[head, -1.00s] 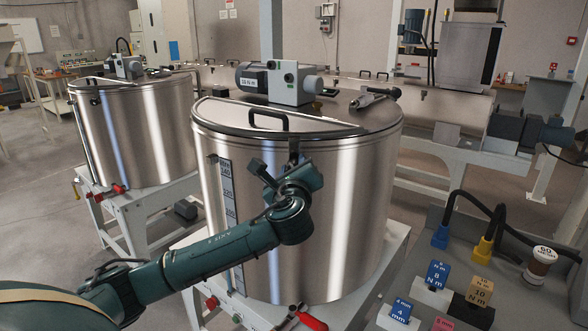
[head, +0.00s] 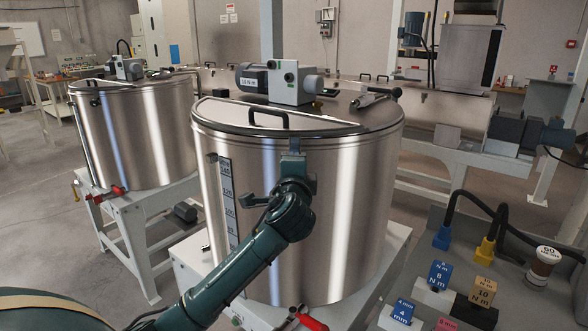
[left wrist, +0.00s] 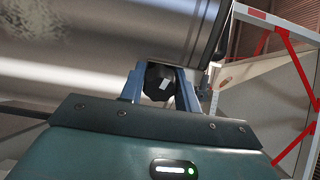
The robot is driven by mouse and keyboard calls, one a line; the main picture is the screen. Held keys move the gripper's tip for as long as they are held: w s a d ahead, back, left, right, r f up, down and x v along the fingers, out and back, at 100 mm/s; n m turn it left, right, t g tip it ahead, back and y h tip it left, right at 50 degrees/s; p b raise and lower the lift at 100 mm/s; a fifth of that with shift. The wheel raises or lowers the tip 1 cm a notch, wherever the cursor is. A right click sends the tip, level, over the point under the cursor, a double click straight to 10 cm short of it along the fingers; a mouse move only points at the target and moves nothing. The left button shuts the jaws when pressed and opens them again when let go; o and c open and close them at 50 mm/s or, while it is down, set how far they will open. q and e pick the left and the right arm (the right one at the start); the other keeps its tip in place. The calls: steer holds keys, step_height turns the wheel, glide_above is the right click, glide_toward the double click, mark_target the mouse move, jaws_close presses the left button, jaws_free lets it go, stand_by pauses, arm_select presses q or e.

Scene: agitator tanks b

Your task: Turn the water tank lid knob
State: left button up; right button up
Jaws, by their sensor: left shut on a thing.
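The near steel water tank (head: 340,200) stands in the middle of the head view with its lid (head: 220,113) closed and a black handle (head: 268,113) on top. My left gripper (head: 293,158) is at the front of the tank, just under the lid rim. In the left wrist view a dark faceted knob (left wrist: 157,82) sits between the two blue fingers of my left gripper (left wrist: 168,80), which is shut on it. The knob is hidden behind the gripper in the head view. My right gripper is not in view.
A motor unit (head: 290,83) sits on the tank lid. A second tank (head: 135,135) stands to the left. At the lower right, a grey bench (head: 520,240) holds labelled blocks (head: 438,275), cables and a spool (head: 543,262). A red-handled valve (head: 308,322) is below the tank.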

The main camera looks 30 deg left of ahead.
arm_select(q)
steer(key=n+b, duration=0.1)
steer(key=n, duration=0.5)
steer(key=shift+f+n, duration=0.1)
steer(key=shift+n, duration=0.2)
steer(key=n, duration=0.5)
steer(key=shift+b, duration=0.3)
steer(key=o, duration=1)
steer(key=shift+c, duration=0.2)
